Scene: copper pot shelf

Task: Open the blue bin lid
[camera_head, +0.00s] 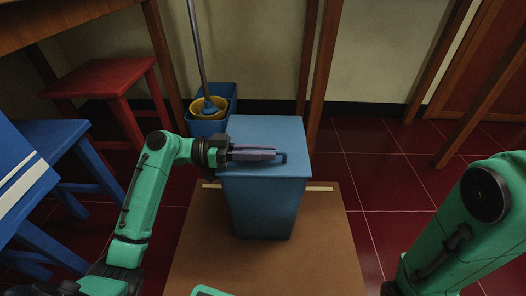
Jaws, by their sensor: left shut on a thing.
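My left gripper (280,157) reaches in from the left, low over the lid, and is shut on the lid's small dark handle (283,158). The fingers hide most of the handle. My right arm (462,225) shows at the right edge, away from the bin; its gripper is out of the picture.
A blue mop bucket (226,97) with a yellow wringer and a mop stands behind the bin at left. A red stool (102,80) and a blue chair (40,150) stand at left. Wooden legs (325,60) rise close behind the bin. Red tiled floor (370,180) is clear at right.

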